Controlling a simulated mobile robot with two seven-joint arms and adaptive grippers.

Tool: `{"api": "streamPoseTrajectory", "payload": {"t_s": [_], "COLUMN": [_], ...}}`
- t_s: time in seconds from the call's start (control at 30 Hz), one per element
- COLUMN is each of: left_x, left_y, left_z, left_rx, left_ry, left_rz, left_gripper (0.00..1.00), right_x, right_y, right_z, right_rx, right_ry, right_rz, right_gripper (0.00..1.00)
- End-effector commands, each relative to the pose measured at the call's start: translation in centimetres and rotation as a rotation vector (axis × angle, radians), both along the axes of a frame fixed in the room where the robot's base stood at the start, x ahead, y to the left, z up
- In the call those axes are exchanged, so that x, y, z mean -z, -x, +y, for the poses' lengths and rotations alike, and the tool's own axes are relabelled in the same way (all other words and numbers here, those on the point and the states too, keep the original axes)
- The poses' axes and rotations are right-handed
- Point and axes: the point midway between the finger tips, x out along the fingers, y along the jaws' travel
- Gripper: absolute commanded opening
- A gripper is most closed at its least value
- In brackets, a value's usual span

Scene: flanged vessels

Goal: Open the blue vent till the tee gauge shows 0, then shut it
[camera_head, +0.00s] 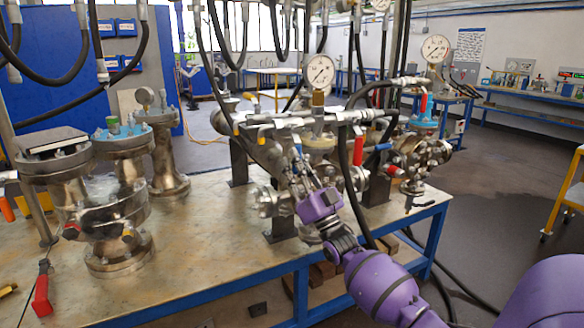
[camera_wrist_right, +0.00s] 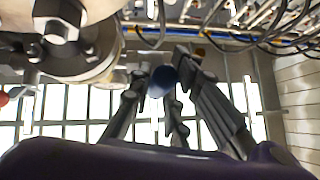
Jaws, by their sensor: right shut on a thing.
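My right gripper (camera_head: 303,172) reaches up to the middle of the pipe assembly on the bench, under the hose manifold. Its fingers are shut on a small blue vent handle (camera_head: 297,143), whose tip shows just above them. In the right wrist view the blue end of the vent (camera_wrist_right: 162,80) sits between the dark fingers. The tee gauge (camera_head: 319,72), a round white dial, stands upright above the manifold; its dark needle shows but the figures are too small to read. My left gripper is in neither view.
A second dial gauge (camera_head: 435,48) stands farther right. Red-handled (camera_head: 358,150) and yellow-handled (camera_head: 262,140) valves and black hanging hoses crowd the gripper. A flanged vessel (camera_head: 105,205) stands at left on the bench (camera_head: 200,262); the bench's middle front is clear.

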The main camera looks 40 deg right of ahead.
Motion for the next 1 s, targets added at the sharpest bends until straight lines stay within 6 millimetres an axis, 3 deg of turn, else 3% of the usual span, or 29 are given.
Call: {"api": "streamPoseTrajectory", "payload": {"t_s": [0.57, 0.6, 0.7, 1.0], "left_x": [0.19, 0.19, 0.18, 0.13], "left_y": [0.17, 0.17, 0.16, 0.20], "left_z": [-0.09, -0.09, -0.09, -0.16], "left_rx": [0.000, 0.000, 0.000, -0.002], "left_ry": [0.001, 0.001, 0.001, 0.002], "left_rz": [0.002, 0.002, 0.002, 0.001], "left_gripper": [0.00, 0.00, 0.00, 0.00], "right_x": [0.10, 0.10, 0.06, 0.00], "right_y": [0.10, 0.10, 0.09, 0.08], "right_z": [-0.47, -0.46, -0.42, -0.30], "right_rx": [0.002, 0.002, 0.002, 0.001], "right_ry": [0.020, 0.020, 0.022, 0.023], "right_rz": [0.008, 0.008, 0.007, 0.006], "right_gripper": [0.00, 0.22, 0.35, 0.37]}}
